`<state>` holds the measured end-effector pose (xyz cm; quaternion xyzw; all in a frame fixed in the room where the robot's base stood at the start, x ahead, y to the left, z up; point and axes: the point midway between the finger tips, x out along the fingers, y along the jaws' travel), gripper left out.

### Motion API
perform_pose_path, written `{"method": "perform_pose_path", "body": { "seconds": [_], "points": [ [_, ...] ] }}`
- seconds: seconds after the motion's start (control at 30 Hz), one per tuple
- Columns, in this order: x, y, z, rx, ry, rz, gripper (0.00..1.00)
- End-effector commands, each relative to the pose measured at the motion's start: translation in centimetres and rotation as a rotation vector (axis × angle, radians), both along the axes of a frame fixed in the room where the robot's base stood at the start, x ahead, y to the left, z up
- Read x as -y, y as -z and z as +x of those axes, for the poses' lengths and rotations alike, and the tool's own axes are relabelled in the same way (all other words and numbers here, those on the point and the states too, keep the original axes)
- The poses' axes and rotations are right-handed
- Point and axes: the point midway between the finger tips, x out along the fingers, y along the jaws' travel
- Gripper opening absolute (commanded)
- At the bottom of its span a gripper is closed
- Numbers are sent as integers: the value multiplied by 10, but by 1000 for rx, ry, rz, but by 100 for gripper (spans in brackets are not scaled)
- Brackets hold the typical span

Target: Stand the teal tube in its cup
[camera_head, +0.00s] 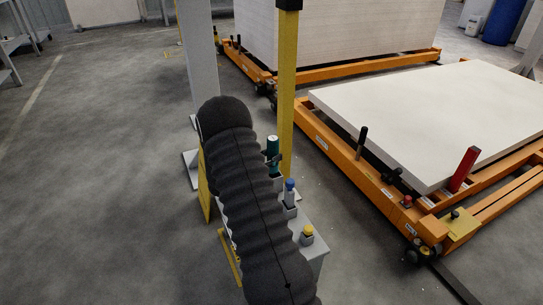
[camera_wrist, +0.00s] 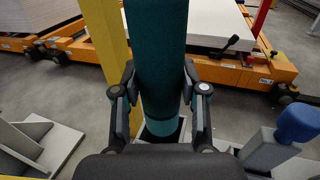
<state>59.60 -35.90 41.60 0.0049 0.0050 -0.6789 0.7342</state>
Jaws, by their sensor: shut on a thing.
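The teal tube (camera_wrist: 158,50) stands roughly upright between the two fingers of my gripper (camera_wrist: 160,88), which is shut on it in the wrist view. Its lower end has a lighter teal band and is at the square mouth of a grey cup (camera_wrist: 147,136). How deep it sits in the cup cannot be told. In the head view the tube's dark teal top (camera_head: 272,145) shows above my gripper (camera_head: 273,160), just right of my dark arm. The cup (camera_head: 278,184) shows below it, partly hidden.
A yellow post (camera_head: 288,70) rises close behind the tube. An orange pallet frame (camera_head: 345,160) bearing a white slab (camera_head: 440,110) is on the right.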

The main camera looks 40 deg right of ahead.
Motion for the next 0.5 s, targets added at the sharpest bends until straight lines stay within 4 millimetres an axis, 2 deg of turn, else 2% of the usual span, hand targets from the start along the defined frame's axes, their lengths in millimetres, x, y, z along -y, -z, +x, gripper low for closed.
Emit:
{"method": "perform_pose_path", "body": {
  "seconds": [0.5],
  "points": [
    [0, 18, 0, 1, 0, -2, 1]
  ]
}}
